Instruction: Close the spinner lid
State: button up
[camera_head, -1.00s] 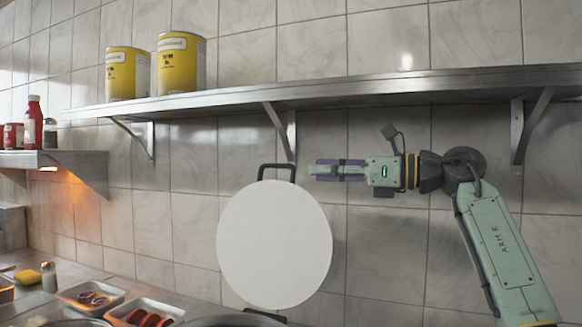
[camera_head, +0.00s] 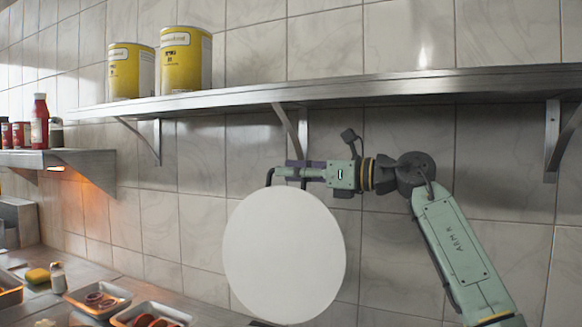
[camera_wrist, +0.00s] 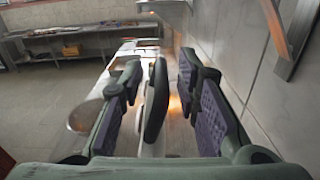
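The spinner lid (camera_head: 284,255) is a round white disc standing raised, nearly upright, below the wall shelf in the head view. Its black handle (camera_head: 270,177) is at the top edge. My gripper (camera_head: 290,168) is level with the handle and overlaps it, hiding much of its upper bar. In the wrist view the dark handle (camera_wrist: 155,103) stands between the two purple-padded fingers of my gripper (camera_wrist: 155,120). Gaps show on both sides, so the fingers are open around it. The body below the lid is mostly out of the head view.
A steel shelf (camera_head: 370,90) with a bracket (camera_head: 295,130) runs just above my gripper and holds two yellow cans (camera_head: 185,60). The tiled wall is close behind. Food trays (camera_head: 98,299) and a shaker (camera_head: 57,277) sit at lower left.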

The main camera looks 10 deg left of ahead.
jog(key=shift+w+a, duration=0.1)
jog(key=shift+a, duration=0.2)
jog(key=shift+c, duration=0.5)
grip_shut()
